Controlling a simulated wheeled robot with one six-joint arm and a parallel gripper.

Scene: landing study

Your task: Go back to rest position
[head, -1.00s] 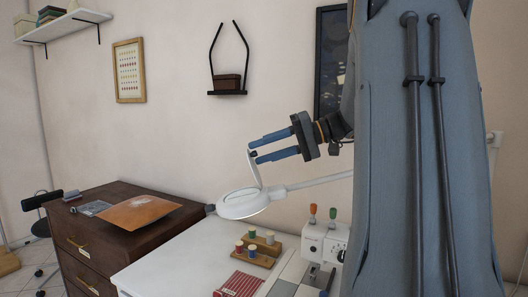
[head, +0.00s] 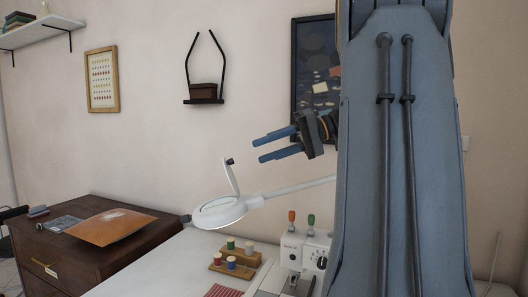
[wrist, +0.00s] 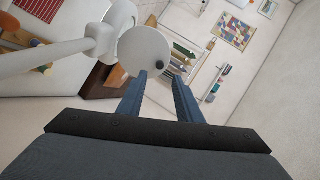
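My gripper (head: 260,148) is raised in front of the wall, its two blue fingers pointing left. The fingers are apart with nothing between them; the gap also shows in the wrist view (wrist: 158,77). A white magnifier lamp (head: 218,213) hangs over the white table. Its thin round lid (head: 231,178) stands tilted up and open, with a small dark knob near its top. The lid is left of and below the fingertips, apart from them. In the wrist view the lid (wrist: 143,50) shows as a pale disc beyond the fingertips.
The white table (head: 150,268) holds a spool rack (head: 240,257) and a sewing machine (head: 316,249). A dark wooden cabinet (head: 60,248) at left bears an orange sheet (head: 108,227). A small wall shelf (head: 204,101) hangs behind. The space around the gripper is clear.

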